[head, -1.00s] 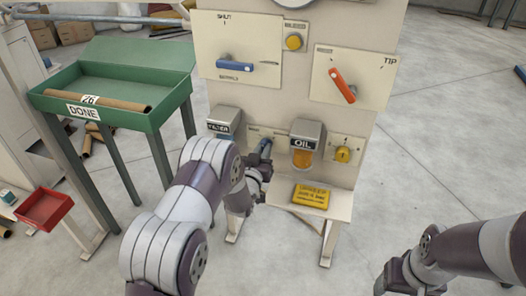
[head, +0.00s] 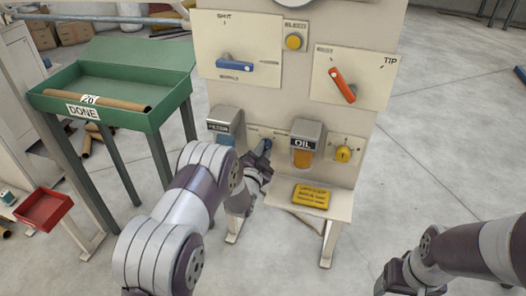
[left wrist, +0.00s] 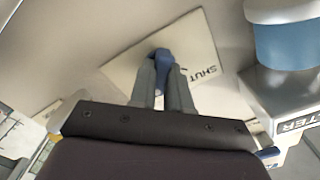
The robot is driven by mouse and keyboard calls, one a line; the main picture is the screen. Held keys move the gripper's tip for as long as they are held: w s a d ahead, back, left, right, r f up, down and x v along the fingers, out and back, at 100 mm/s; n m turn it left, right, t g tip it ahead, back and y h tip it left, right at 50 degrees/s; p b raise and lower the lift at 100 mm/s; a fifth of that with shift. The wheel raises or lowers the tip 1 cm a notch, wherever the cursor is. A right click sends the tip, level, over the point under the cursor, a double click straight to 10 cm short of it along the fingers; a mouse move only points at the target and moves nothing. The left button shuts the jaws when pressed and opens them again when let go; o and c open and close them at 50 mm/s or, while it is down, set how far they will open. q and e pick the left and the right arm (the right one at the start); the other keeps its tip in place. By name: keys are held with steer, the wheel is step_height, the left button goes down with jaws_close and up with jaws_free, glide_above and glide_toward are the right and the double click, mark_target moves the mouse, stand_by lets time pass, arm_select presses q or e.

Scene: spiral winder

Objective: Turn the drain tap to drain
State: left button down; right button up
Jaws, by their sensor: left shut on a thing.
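The drain tap (head: 265,146) is a small blue lever low on the cream panel, between the filter bowl and the oil bowl. My left gripper (head: 261,158) is at it, and my arm hides part of it in the head view. In the left wrist view the fingers of my left gripper (left wrist: 164,72) are closed on the blue tap lever (left wrist: 161,55). The lever stands before a white plate (left wrist: 196,48) that reads SHUT. My right gripper (head: 392,276) hangs low at the right, away from the panel; its jaws are unclear.
The filter unit (head: 223,122) and oil unit (head: 304,142) flank the tap closely. A yellow knob (head: 343,154) is to the right. Above are a blue lever (head: 235,65) and a red lever (head: 343,86). A green DONE tray (head: 125,115) stands left. The floor at right is clear.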

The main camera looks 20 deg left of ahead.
arm_select(q)
steer(key=shift+f+m, duration=0.1)
steer(key=shift+m, duration=0.4)
steer(key=c, duration=1.1)
jaws_free()
steer(key=shift+s, duration=0.1)
steer(key=s+p, duration=0.1)
steer(key=s, duration=0.5)
steer(key=s+p, duration=0.2)
steer(key=s, duration=0.4)
steer(key=shift+s+a, duration=0.2)
steer(key=shift+s, duration=0.1)
